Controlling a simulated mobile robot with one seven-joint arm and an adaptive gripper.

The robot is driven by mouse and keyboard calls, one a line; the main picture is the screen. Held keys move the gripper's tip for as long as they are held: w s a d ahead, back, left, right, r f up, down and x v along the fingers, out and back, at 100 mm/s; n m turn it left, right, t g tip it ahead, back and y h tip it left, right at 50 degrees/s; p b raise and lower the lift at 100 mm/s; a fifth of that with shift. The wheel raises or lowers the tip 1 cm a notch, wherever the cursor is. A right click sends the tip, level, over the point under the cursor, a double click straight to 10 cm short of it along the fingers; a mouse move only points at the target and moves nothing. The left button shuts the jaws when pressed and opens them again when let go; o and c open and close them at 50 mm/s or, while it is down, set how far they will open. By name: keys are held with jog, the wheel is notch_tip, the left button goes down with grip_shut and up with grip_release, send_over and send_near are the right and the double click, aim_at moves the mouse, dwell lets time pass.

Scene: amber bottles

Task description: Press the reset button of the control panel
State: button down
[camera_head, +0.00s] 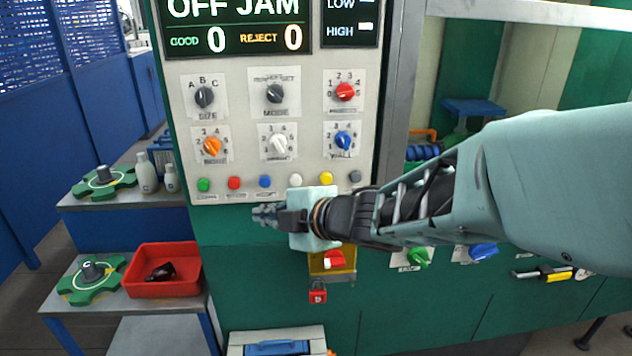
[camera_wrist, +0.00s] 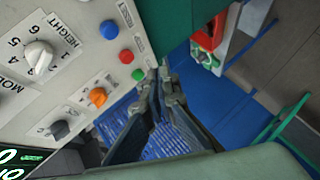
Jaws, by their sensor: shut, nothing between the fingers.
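The control panel (camera_head: 238,180) is a white face with a bottom row of small round buttons: green (camera_head: 203,185), red (camera_head: 234,183), blue (camera_head: 265,182), white (camera_head: 295,180), yellow (camera_head: 326,178) and dark grey (camera_head: 355,177). My gripper (camera_head: 262,214) is shut and empty, pointing left just below the blue button in the head view. In the wrist view my fingertips (camera_wrist: 162,72) show beside the green button (camera_wrist: 138,74), with the red (camera_wrist: 126,56) and blue (camera_wrist: 109,29) ones further up. No contact is visible.
Rotary knobs, such as the orange one (camera_head: 212,146), sit above the buttons. Below my wrist are a red switch on a yellow plate (camera_head: 334,260) and a red padlock (camera_head: 318,296). A red bin (camera_head: 165,288) stands on the lower left shelf.

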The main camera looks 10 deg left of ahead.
jog(key=shift+w+a+p, duration=0.25)
jog(key=shift+w+a, duration=0.05)
jog(key=shift+w, duration=1.1)
jog(key=shift+w+a+p, duration=0.25)
jog(key=shift+w+a, duration=0.1)
jog(key=shift+w, duration=1)
jog(key=shift+w+a+p, duration=0.25)
jog(key=shift+w+a, duration=0.05)
jog(key=shift+w, duration=1.1)
jog(key=shift+w, duration=0.15)
jog(key=shift+w+a, duration=0.1)
jog(key=shift+w, duration=0.2)
jog(key=shift+w+a+p, duration=0.1)
jog(key=shift+w+p, duration=0.25)
jog(key=shift+w, duration=0.1)
jog(key=shift+s, duration=0.15)
jog(key=shift+s+d, duration=0.25)
jog(key=shift+s, duration=0.5)
jog(key=shift+s+d+b, duration=0.2)
jog(key=shift+s+b, duration=0.05)
jog(key=shift+s, duration=0.55)
jog(key=shift+s+d+b, duration=0.15)
jog(key=shift+s+b, duration=0.1)
jog(key=shift+s, duration=0.6)
jog(key=shift+s+d+b, duration=0.2)
jog(key=shift+s+b, duration=0.05)
jog(key=shift+s, duration=0.55)
